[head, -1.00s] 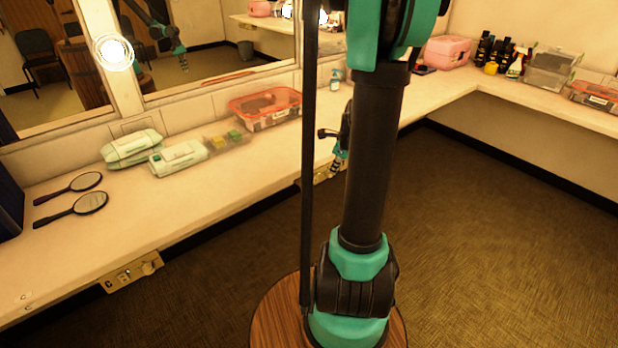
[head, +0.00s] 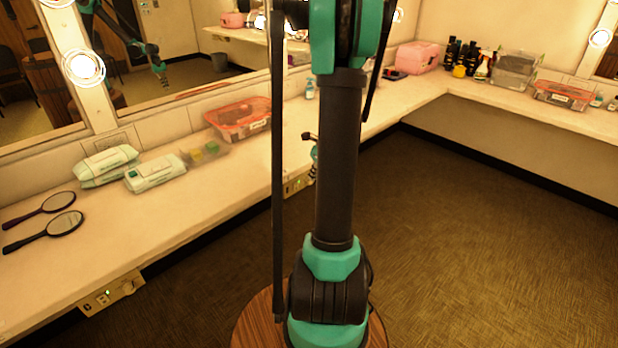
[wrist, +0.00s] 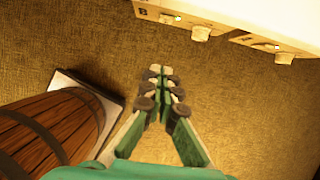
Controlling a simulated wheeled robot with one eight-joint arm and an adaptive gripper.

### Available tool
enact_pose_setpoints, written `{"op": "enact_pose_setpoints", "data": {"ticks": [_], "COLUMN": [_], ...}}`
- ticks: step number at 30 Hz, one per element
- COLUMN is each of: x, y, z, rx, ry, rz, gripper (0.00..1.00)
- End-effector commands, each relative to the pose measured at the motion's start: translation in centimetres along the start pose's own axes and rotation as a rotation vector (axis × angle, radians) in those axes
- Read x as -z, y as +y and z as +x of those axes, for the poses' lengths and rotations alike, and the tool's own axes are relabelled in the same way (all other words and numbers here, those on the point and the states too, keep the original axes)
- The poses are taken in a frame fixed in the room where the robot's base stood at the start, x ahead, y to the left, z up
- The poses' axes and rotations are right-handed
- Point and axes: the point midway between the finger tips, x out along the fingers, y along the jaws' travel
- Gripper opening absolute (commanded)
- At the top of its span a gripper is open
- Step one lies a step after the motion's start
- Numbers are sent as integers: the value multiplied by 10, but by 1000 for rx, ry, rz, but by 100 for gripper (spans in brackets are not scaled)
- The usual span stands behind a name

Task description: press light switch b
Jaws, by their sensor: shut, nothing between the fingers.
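A beige panel marked B (wrist: 158,14) is at the top of the wrist view, on the counter's front edge. It has a small lit switch (wrist: 178,18) and a pale knob (wrist: 200,33). My gripper (wrist: 161,72) is shut and empty, its fingertips below the panel in the picture and apart from it. In the head view my gripper (head: 314,176) is partly hidden behind my arm, beside a panel under the counter (head: 295,186); that panel's letter is too small to read. Another panel (head: 110,294), apparently marked C, is at the lower left.
A second panel (wrist: 262,42) with a knob is right of B in the wrist view. A wooden barrel (wrist: 50,125) stands at lower left there. The counter (head: 200,205) holds hand mirrors (head: 65,223), wipe packs (head: 155,173) and a red-lidded box (head: 240,118). The floor (head: 470,230) at right is clear.

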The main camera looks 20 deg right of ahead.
Motion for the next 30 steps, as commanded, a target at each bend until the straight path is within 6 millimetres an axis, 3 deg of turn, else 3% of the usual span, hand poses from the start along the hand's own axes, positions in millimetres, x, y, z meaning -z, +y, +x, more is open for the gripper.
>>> {"op": "enact_pose_setpoints", "data": {"ticks": [19, 24, 30], "x": [-1, -26, -38], "y": [0, 0, 0], "z": [91, 95, 97], "rx": [0, 0, 0], "ry": [-1, -1, 0], "rz": [-1, -3, -1], "gripper": [0, 0, 0]}}
